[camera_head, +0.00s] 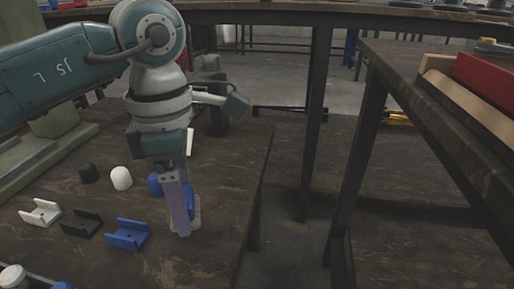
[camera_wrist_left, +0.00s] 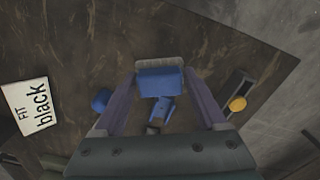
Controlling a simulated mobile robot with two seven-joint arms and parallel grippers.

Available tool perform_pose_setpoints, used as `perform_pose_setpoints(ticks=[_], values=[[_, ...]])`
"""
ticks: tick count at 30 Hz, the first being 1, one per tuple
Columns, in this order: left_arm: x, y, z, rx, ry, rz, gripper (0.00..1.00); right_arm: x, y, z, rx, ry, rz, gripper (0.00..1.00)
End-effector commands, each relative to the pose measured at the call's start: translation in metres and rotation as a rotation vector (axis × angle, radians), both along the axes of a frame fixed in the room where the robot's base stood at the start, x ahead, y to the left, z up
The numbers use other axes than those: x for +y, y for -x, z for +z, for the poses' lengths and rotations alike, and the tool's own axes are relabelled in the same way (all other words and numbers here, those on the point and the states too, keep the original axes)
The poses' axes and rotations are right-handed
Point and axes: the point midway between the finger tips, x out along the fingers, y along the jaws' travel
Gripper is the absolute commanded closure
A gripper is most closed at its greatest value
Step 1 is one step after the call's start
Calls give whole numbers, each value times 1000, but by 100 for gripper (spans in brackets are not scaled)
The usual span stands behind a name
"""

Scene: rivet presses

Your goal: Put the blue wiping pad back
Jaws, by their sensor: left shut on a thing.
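The blue wiping pad (camera_wrist_left: 159,82) is between the two fingers of my left gripper (camera_wrist_left: 160,76) in the left wrist view, with a pale grey pad face along its far edge. In the head view my left gripper (camera_head: 186,226) points down over the dark table, shut on the pad (camera_head: 196,214), which is mostly hidden behind a finger. The pad is low, at or just above the tabletop; I cannot tell whether it touches. My right gripper is not in view.
White (camera_head: 40,212), black (camera_head: 80,224) and blue (camera_head: 127,234) channel-shaped holders stand left of the gripper. Black (camera_head: 88,172), white (camera_head: 121,178) and blue (camera_head: 155,184) rounded pieces stand behind them. A "FIT black" card (camera_wrist_left: 30,107) lies left in the wrist view. The table ends to the right.

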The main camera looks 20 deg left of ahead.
Motion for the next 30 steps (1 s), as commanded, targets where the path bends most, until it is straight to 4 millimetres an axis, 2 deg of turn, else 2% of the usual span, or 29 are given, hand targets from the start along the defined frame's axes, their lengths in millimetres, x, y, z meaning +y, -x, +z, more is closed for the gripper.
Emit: perform_pose_setpoints(ticks=[3,7,19,20,26,30], values=[[-6,1,-22,1,2,-4,71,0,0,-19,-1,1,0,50],[-12,3,-42,1,2,-7,71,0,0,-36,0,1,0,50],[-13,3,-43,1,-1,-7,71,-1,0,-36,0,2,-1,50],[-13,3,-43,0,0,-7,24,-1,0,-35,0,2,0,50],[-13,3,-42,0,0,-7,2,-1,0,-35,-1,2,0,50],[-13,3,-42,0,0,-7,0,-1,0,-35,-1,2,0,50]])
